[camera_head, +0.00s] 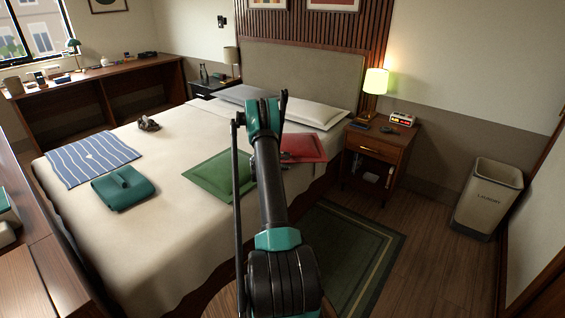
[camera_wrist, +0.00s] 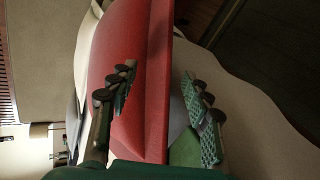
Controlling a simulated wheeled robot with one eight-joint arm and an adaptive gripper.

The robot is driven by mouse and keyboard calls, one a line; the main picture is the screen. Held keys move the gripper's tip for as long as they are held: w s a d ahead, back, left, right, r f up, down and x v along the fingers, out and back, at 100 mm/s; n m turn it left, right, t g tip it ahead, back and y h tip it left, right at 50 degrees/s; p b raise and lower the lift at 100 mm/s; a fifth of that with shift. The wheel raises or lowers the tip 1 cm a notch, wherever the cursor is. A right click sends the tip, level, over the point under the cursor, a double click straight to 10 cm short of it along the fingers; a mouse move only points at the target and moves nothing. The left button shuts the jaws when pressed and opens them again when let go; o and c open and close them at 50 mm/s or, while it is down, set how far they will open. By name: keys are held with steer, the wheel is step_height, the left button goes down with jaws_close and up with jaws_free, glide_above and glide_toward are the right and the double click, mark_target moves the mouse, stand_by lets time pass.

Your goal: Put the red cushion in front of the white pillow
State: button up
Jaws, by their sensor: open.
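The red cushion (camera_head: 303,148) lies on the right side of the bed, partly hidden behind my arm in the head view. The white pillow (camera_head: 318,114) lies behind it by the headboard. In the wrist view, my gripper (camera_wrist: 160,76) is open with one finger on each side of the red cushion (camera_wrist: 140,65). The near finger overlaps the cushion's face; the other is beyond its edge. I cannot tell whether either finger touches it.
A green cushion (camera_head: 217,175) lies beside the red one on the bed (camera_head: 170,235). A grey pillow (camera_head: 240,94), striped cloth (camera_head: 92,159) and folded teal item (camera_head: 122,188) also lie there. A nightstand (camera_head: 378,148) with a lit lamp (camera_head: 375,82) stands at right.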

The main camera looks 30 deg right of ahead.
steer(key=shift+w+d+f, duration=0.2)
steer(key=shift+d+f, duration=0.1)
steer(key=shift+d, duration=0.25)
jaws_close()
